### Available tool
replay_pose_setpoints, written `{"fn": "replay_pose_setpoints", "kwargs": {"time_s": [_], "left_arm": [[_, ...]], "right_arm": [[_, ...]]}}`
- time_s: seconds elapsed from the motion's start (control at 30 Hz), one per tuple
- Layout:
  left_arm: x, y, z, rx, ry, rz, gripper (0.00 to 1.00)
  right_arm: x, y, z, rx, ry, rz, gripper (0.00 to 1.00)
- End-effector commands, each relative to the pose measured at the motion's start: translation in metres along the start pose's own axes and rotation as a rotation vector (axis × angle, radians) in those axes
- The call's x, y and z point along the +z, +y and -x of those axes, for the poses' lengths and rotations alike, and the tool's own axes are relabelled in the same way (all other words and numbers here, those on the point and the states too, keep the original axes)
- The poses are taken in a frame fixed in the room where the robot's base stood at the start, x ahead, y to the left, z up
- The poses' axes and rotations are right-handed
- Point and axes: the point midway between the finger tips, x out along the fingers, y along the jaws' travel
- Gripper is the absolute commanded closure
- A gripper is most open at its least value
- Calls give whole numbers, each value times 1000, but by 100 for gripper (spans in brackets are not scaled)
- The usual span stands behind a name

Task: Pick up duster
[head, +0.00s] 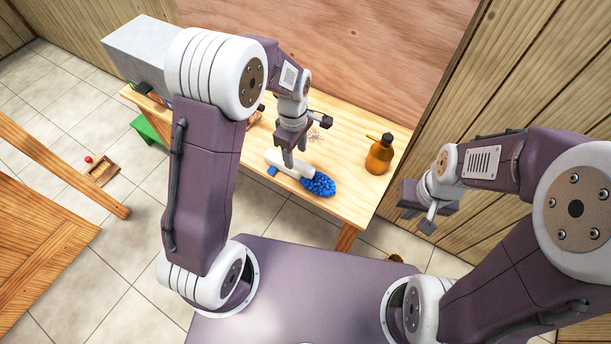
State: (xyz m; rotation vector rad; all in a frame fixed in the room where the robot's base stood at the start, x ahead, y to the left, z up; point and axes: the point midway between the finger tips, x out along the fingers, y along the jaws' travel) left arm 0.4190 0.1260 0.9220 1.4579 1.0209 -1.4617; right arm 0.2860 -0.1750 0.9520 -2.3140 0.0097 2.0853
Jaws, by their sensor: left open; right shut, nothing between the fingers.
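The duster has a fluffy blue head (318,185) and a white handle (268,158). It lies on the wooden table (345,205), with the head toward the front right. My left gripper (292,155) is open and points down at the handle, close behind the blue head. Its fingers hide part of the handle, and I cannot tell whether they touch it. My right gripper (430,222) is shut and empty, off to the right of the table.
An amber spray bottle (380,157) with a black top stands on the table's right part. A grey box (140,50) is at the back left. On the tiled floor are a green object (146,129) and a small wooden tray (104,172). Wooden walls stand behind and right.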

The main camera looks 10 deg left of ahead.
Motion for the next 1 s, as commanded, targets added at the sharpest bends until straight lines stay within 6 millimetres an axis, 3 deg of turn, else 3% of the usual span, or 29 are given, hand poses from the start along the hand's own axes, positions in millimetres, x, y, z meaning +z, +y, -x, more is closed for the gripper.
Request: {"fn": "replay_pose_setpoints", "kwargs": {"time_s": [0.1,0.3,0.53,0.83,1.0], "left_arm": [[0,-1,-18,-4,-1,-1,49],[0,-1,-28,-2,-1,0,49],[0,-1,-68,-4,-1,-1,49],[-1,0,-76,0,0,-1,49],[-1,0,-76,0,0,-1,96]], "right_arm": [[0,0,-1,0,0,0,100],[0,0,0,0,0,0,100],[0,0,0,0,0,0,100],[0,0,0,0,0,0,100],[0,0,0,0,0,0,100]]}}
